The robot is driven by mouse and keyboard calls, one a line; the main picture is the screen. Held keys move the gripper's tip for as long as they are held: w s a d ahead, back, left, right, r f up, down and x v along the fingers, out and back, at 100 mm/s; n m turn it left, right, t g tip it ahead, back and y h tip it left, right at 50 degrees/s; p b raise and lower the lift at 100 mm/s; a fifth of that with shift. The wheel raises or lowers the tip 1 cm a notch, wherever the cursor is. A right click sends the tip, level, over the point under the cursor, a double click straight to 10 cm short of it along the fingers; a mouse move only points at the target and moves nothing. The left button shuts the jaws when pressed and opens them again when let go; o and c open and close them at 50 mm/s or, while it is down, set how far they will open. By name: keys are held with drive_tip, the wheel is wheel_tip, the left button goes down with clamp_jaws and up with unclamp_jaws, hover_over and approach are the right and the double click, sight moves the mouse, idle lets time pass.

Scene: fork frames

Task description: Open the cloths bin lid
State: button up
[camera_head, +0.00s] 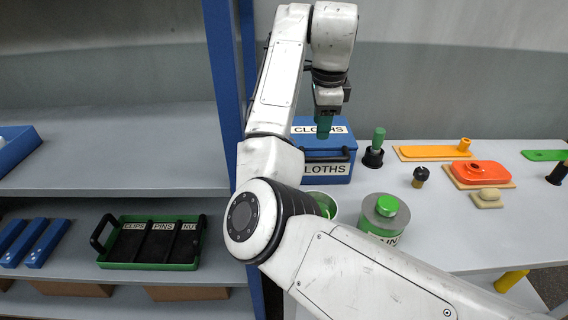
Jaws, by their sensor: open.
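The cloths bin (342,157) is a blue box with a white CLOTHS label on its lid and another on its front. It stands on the grey bench just right of the blue shelf post. Its lid (340,141) looks shut, and a black bar handle (342,156) runs along the front. My gripper (325,130) hangs over the lid, pointing down, with green fingers in front of the top label. It is open and holds nothing visible. I cannot tell if the fingertips touch the lid. My arm hides the bin's left side.
A grey tin with a green knob (387,207) and a partly hidden bowl (325,200) stand in front of the bin. A green-handled tool in a black holder (374,151) stands right. An orange plate (432,153) lies farther right. The blue post (224,80) is close left.

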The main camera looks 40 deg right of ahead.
sight(316, 157)
drive_tip(key=f, duration=0.3)
drive_tip(key=w+f, duration=0.1)
drive_tip(key=f, duration=0.3)
drive_tip(key=d+f+p, duration=0.1)
drive_tip(key=f, duration=0.2)
drive_tip(key=shift+w+f, duration=0.25)
drive_tip(key=shift+w, duration=0.1)
clamp_jaws()
